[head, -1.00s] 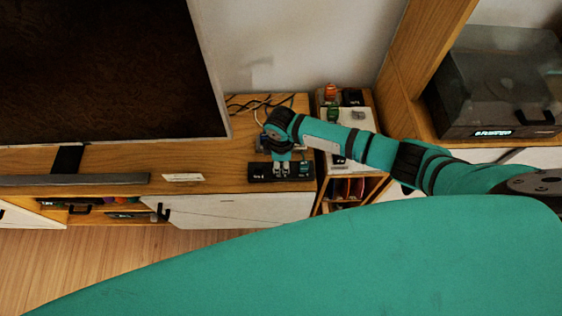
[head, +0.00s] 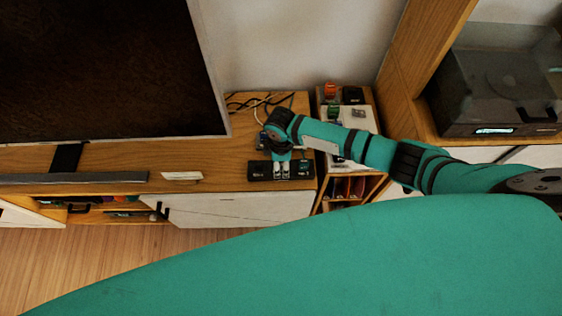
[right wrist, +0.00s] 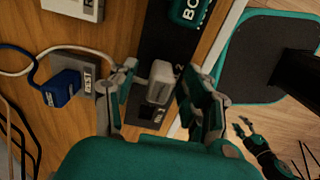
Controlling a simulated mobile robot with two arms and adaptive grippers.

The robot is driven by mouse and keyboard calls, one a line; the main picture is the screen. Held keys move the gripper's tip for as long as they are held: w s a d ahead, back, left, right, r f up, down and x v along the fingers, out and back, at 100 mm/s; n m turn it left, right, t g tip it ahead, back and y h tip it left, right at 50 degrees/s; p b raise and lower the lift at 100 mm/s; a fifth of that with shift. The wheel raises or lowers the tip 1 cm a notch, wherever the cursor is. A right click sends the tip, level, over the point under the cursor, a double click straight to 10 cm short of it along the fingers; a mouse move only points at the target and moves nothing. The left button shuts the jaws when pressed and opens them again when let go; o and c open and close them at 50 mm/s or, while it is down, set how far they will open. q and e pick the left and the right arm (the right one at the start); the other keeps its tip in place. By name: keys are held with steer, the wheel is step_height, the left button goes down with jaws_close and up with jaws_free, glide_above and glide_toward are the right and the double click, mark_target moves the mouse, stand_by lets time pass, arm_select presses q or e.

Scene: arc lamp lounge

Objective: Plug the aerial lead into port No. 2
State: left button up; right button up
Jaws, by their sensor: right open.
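My right gripper (right wrist: 158,98) is open, its fingers on either side of a pale grey plug (right wrist: 160,82) with a gap to the right finger. The plug stands at the black port block (right wrist: 154,42), beside a label that reads 2; its seating depth cannot be told. Its lettering is too blurred to read. In the head view my right gripper (head: 281,170) is over the port block (head: 258,171) on the wooden cabinet. My left gripper (right wrist: 243,126) appears small at the right of the wrist view, low beyond the cabinet edge; its jaw state is unclear.
A blue plug (right wrist: 62,88) sits in a grey holder marked REST (right wrist: 88,80), left of my right gripper. Pale and dark cables (head: 240,102) lie behind. The television (head: 110,65) stands left; a shelf tray (head: 362,120) with small items stands right.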

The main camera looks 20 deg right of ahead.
step_height(320, 180, up, 12)
stand_by(0.5)
stand_by(0.4)
